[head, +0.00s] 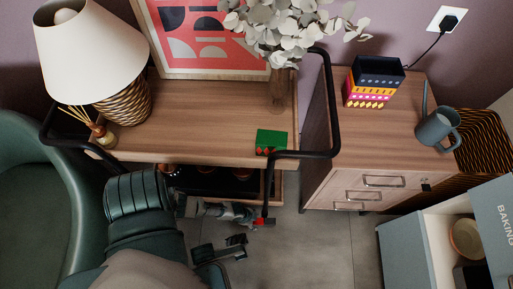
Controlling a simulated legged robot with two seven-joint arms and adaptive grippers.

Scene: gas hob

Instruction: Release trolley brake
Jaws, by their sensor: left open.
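The trolley (190,127) has a wooden top and a black tube handle (331,105) that bends down at its right end. A small red part (262,222), which looks like the brake lever, shows low by the trolley's right end, near the floor. My left arm reaches in from the lower left, below the trolley's front edge. My left gripper (248,214) is open and low, its tips close beside the red part. I cannot tell whether they touch. The trolley's wheels are hidden or too small to make out.
A lamp (92,52), a reed diffuser (104,134), a vase (279,85) and a green box (271,141) stand on the trolley. A drawer cabinet (367,160) is to the right. A green chair (38,225) is at left. Grey floor (315,250) is clear at lower middle.

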